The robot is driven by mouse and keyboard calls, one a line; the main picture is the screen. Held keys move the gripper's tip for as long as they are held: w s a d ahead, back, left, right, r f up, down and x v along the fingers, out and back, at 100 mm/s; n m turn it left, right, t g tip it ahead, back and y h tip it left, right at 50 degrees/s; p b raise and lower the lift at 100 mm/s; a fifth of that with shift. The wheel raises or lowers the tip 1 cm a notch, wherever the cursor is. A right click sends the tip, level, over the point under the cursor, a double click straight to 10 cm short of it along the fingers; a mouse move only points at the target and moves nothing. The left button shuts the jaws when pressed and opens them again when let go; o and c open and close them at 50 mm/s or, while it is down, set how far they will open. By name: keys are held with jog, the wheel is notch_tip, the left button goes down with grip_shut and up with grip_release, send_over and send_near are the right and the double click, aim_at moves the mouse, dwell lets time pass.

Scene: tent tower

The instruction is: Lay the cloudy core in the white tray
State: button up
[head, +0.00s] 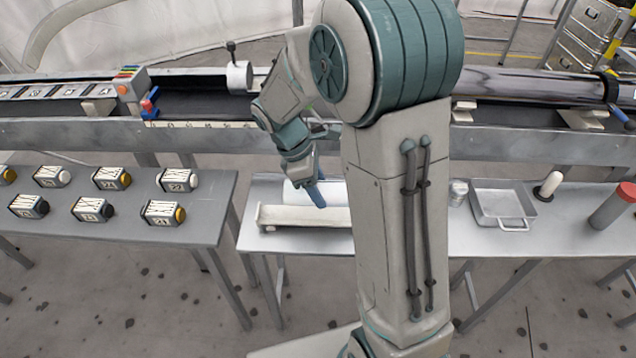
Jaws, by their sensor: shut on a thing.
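A long, low white tray (285,222) lies on the grey table in the middle, partly hidden at its right end by my arm. A pale, whitish cylinder (296,194), which looks like the cloudy core, lies sideways along the tray's far side. I cannot tell whether it touches the tray or is held above it. My gripper (317,194) points down at this cylinder, its blue finger in front of it. It is shut on the cylinder, whose right part is partly covered by the gripper and arm.
Several numbered blocks with knobs (110,178) stand on the left table.

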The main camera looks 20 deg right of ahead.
jog(key=shift+f+b, duration=1.65)
jog(key=shift+f, duration=1.4)
jog(key=shift+f, duration=0.25)
jog(key=o, duration=1.4)
jog(key=shift+c, duration=0.2)
jog(key=p+v, duration=0.2)
jog(key=v, duration=1.1)
jog(key=shift+w+a+r, duration=0.15)
jog(key=shift+r, duration=0.2)
jog(key=shift+r+p, duration=0.3)
jog(key=shift+r, duration=0.05)
jog(key=s+d+r+m+t+y+p, duration=0.2)
jog(key=s+r+m+p, duration=0.2)
jog(key=s+m, duration=0.3)
jog(key=s+d+r+m+t+y+p, duration=0.2)
jog(key=s+d+r+m+t+p, duration=0.1)
jog(key=s+r+m+p, duration=0.2)
jog(key=s+r+m, duration=0.2)
jog(key=s, duration=0.2)
jog(key=shift+s+r+m, duration=0.25)
jog(key=shift+s+m, duration=0.15)
